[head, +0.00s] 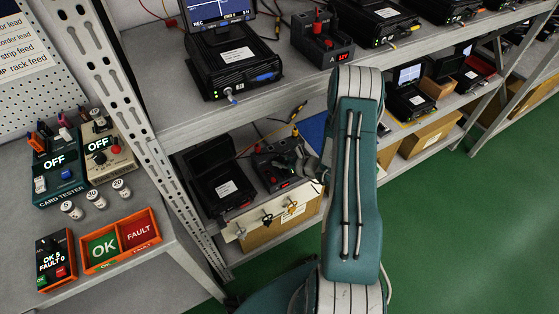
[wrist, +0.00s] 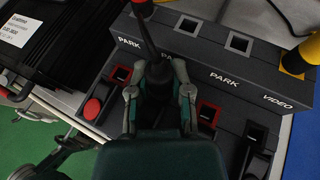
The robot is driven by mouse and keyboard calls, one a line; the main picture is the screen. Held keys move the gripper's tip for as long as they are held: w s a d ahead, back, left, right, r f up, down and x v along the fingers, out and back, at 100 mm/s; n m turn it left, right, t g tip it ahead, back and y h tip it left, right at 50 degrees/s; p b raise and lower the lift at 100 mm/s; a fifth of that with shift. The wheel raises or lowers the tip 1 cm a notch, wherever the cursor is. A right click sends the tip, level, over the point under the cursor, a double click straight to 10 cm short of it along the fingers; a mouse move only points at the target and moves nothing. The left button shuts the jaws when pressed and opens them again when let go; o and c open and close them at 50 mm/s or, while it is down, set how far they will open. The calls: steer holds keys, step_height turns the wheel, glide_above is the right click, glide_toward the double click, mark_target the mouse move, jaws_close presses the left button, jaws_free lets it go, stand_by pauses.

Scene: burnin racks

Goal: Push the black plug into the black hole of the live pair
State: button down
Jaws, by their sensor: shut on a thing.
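In the wrist view my gripper (wrist: 158,92) is shut on a black plug (wrist: 156,70), with a dark lead rising from its top. It is over the front part of a dark grey socket box (wrist: 190,62). Red-rimmed sockets (wrist: 208,114) and a dark-rimmed socket (wrist: 255,132) show in the lower panel of the box. The fingers and plug hide part of that panel, so I cannot tell whether the plug tip is in a hole. In the head view my gripper (head: 312,166) is beside the box (head: 274,168) on the lower shelf, partly hidden by my arm.
The upper row of the box has square PARK sockets (wrist: 239,43) and a yellow-and-black plug (wrist: 300,57) at right. The upper shelf (head: 270,100) overhangs the work area in the head view.

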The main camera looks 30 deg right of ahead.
steer(key=shift+f, duration=0.4)
steer(key=shift+c, duration=2.3)
jaws_free()
steer(key=o, duration=0.4)
steer(key=shift+w+r, duration=0.1)
steer(key=shift+r, duration=2.65)
